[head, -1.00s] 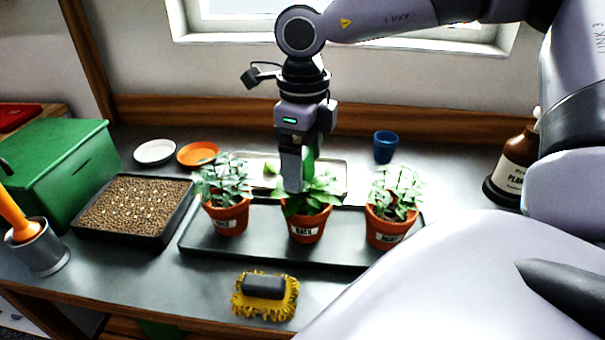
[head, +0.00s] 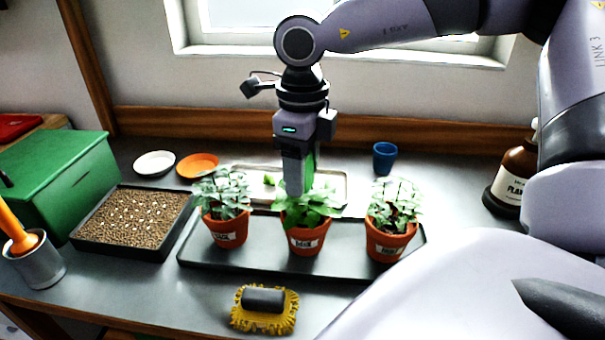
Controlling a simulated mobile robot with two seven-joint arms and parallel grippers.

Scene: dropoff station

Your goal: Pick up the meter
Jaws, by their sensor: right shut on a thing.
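My right gripper (head: 295,188) points down over the middle potted plant (head: 304,240), its fingertips at the leaves. It is shut on a narrow green thing (head: 310,163), which shows beside the fingers and is probably the meter. The gripper hides most of it. Its lower end is lost among the leaves, so I cannot tell whether it is clear of the soil. My left gripper is not in view.
A potted plant stands on each side, left (head: 227,228) and right (head: 387,240), on the dark tray (head: 255,266). Behind are a pale tray (head: 337,171) and a blue cup (head: 384,157). A brown bottle (head: 515,175) stands right.

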